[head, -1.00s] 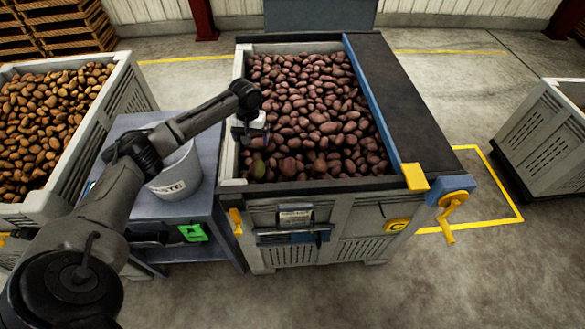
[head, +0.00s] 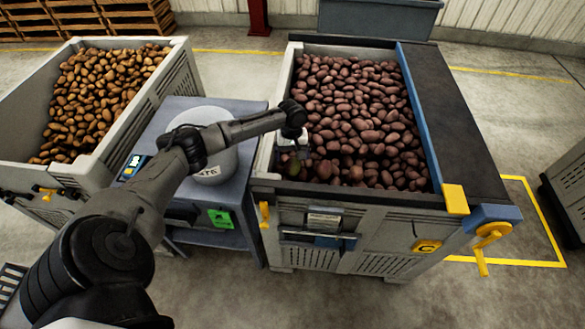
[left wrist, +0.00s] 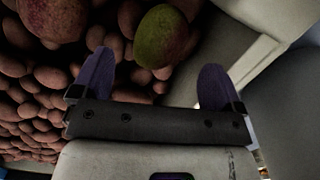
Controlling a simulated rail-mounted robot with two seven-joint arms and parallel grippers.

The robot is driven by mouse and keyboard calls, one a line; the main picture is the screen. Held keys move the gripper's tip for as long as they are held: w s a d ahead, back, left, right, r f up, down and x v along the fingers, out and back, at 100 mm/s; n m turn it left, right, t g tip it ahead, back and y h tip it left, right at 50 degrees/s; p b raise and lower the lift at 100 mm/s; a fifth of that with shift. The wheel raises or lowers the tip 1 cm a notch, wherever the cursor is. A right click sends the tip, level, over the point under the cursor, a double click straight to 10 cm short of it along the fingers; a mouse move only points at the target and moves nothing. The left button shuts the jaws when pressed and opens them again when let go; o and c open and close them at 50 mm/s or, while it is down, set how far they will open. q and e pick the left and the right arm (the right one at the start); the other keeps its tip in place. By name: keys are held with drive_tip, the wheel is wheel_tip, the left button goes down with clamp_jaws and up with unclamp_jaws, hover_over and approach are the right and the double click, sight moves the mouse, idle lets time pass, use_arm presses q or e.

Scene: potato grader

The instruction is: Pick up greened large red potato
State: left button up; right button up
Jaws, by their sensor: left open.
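The greened large red potato (left wrist: 160,36) shows in the left wrist view, green on its face with red at its edges. It lies on the pile near a corner of the crate of red potatoes (head: 345,189). In the head view the greened potato (head: 293,168) is small and partly hidden at the near left corner. My left gripper (left wrist: 156,77) is open and empty, its two fingers spread, with the potato ahead of the gap between them and apart from both. In the head view the left gripper (head: 292,146) hangs just over that corner. My right gripper is not in view.
Another large red potato (left wrist: 52,18) lies to the left in the wrist view. The crate wall (left wrist: 262,62) is close by the right finger. A white waste bucket (head: 214,172) stands on a blue-grey table left of the crate. A crate of brown potatoes (head: 160,85) is further left.

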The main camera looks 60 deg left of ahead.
sight(292, 162)
use_arm(q)
drive_tip(key=shift+s+d+f+b, duration=0.15)
drive_tip(key=shift+f+b, duration=0.15)
drive_tip(key=shift+f, duration=1.2)
drive_tip(key=shift+d+f+b, duration=0.1)
drive_tip(key=shift+f+b, duration=0.15)
drive_tip(key=shift+f, duration=1.25)
drive_tip(key=shift+c, duration=0.3)
drive_tip(key=c, duration=1)
drive_tip(key=shift+r, duration=0.1)
